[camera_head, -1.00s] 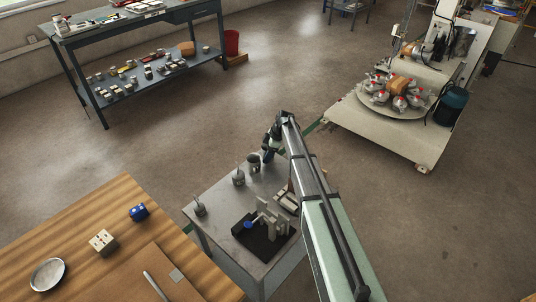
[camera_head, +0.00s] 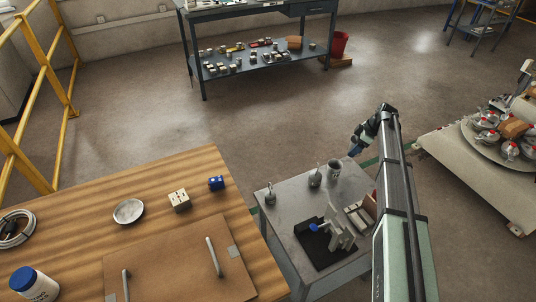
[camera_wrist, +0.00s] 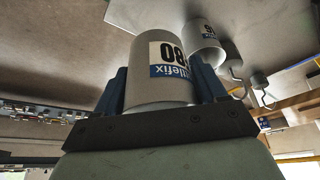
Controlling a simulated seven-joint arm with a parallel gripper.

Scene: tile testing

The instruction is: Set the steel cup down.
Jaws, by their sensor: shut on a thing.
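My gripper (camera_wrist: 160,90) is shut on a grey metal-looking cup (camera_wrist: 150,45), which has a white label with black figures and a blue band. Its blue fingers are on either side of the cup. A similar labelled cup (camera_wrist: 205,38) stands just behind it in the wrist view. In the head view my gripper (camera_head: 356,149) is at the far right corner of the small grey table (camera_head: 292,222), close to the farthest grey cup (camera_head: 334,169). I cannot make out the held cup there.
Two cups with thin rods, a middle one (camera_head: 315,177) and a left one (camera_head: 270,197), stand on the grey table. A black tray (camera_head: 318,250) with a pale fixture is nearer. A wooden bench (camera_head: 160,190) is at left.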

